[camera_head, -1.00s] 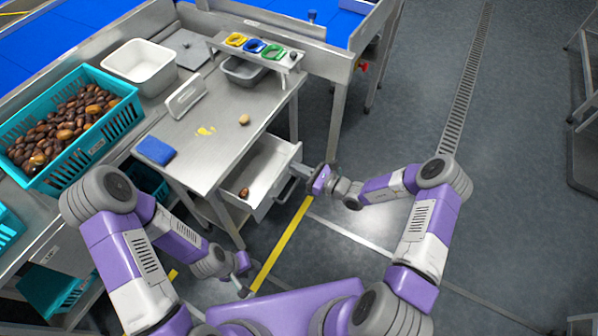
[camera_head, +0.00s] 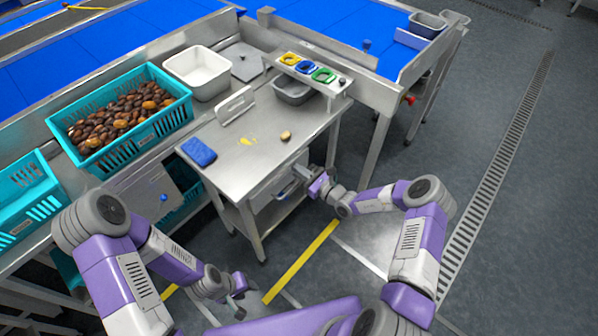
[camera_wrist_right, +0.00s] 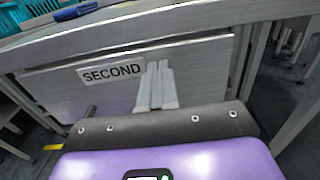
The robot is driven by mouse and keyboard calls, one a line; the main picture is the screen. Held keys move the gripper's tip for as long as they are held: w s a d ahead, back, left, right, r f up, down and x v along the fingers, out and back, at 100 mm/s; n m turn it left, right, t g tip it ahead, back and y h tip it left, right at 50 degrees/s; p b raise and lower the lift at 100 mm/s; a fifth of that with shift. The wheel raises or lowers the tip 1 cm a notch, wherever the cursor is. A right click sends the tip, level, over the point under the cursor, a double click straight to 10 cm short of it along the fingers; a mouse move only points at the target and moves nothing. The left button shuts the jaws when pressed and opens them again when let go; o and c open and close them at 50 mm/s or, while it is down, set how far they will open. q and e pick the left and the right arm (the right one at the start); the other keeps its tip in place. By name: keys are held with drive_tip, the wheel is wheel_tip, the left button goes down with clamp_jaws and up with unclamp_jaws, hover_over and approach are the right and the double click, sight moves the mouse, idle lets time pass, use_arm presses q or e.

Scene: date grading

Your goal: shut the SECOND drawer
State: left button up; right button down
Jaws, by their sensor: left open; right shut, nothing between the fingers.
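The SECOND drawer (camera_head: 268,196) is under the steel worktable. Its inside no longer shows in the head view, and its front sits close beneath the tabletop edge. In the right wrist view the drawer front (camera_wrist_right: 70,95) carries the label "SECOND" (camera_wrist_right: 111,72). My right gripper (camera_head: 301,173) is shut and empty, with its fingertips at the drawer front. In the wrist view the fingers (camera_wrist_right: 158,68) are together just right of the label; I cannot tell whether they touch. My left gripper (camera_head: 238,292) is open and empty, low near my base, away from the drawer.
The worktable (camera_head: 225,155) holds a blue cloth (camera_head: 198,152), a single date (camera_head: 286,135) and a rack with coloured rings (camera_head: 312,72). A teal crate of dates (camera_head: 170,122) and a white bin (camera_head: 198,72) stand behind left. Floor to the right is clear.

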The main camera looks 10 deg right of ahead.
drive_tip(key=shift+w+a+r, duration=0.2)
drive_tip(key=shift+a+r, duration=0.05)
drive_tip(key=shift+s+d, duration=0.25)
drive_tip(key=p+v, duration=0.3)
drive_tip(key=v, duration=1.1)
drive_tip(key=shift+f+p, duration=0.2)
drive_tip(key=shift+p, duration=0.1)
